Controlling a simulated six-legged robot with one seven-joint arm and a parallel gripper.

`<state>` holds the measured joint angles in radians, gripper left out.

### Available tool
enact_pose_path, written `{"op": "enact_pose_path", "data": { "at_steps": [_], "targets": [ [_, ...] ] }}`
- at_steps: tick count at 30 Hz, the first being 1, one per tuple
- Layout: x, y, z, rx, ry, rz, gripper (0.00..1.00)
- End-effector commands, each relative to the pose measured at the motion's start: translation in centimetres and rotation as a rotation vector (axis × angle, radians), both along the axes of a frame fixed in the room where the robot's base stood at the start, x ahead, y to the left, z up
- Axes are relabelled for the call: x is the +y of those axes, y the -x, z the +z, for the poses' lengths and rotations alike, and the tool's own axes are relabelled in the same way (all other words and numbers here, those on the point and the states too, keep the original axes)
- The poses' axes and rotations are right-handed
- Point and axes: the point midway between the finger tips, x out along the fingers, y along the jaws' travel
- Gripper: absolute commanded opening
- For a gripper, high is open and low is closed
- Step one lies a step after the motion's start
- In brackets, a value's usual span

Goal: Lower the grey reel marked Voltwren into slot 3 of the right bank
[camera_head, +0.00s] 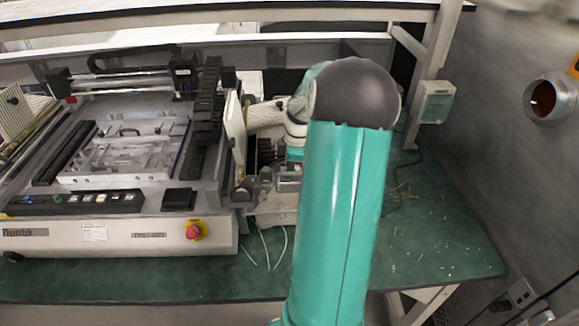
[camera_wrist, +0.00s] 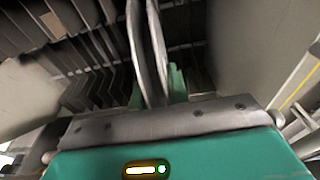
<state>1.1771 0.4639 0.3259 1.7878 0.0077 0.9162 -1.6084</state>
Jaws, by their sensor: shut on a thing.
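In the wrist view, a grey reel (camera_wrist: 136,45) shows edge-on as two thin pale flanges, rising from between the fingers of my gripper (camera_wrist: 157,96). My gripper is shut on it. No Voltwren marking is legible from this angle. A bank of dark upright dividers (camera_wrist: 78,68) with narrow slots lies beyond and to the left of the reel. I cannot read slot numbers or tell whether the reel's far edge is inside a slot. In the head view, my arm hides the gripper and reel; part of the feeder area (camera_head: 265,150) shows to its left.
A placement machine (camera_head: 130,235) with a red stop button (camera_head: 195,231) fills the left of the green bench (camera_head: 440,250). A dark cable chain (camera_head: 208,105) stands near the arm. The bench right of the arm is mostly clear, with loose wires and scraps. A grey wall panel (camera_wrist: 255,45) is close on the right.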

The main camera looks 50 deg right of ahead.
Motion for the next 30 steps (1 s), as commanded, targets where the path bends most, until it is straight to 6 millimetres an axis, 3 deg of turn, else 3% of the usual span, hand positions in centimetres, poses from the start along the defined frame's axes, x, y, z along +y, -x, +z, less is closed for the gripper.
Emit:
{"op": "enact_pose_path", "data": {
  "at_steps": [30],
  "targets": [
    [0.0,0.0,-1.8,-0.001,0.001,0.000,0.00]
  ]
}}
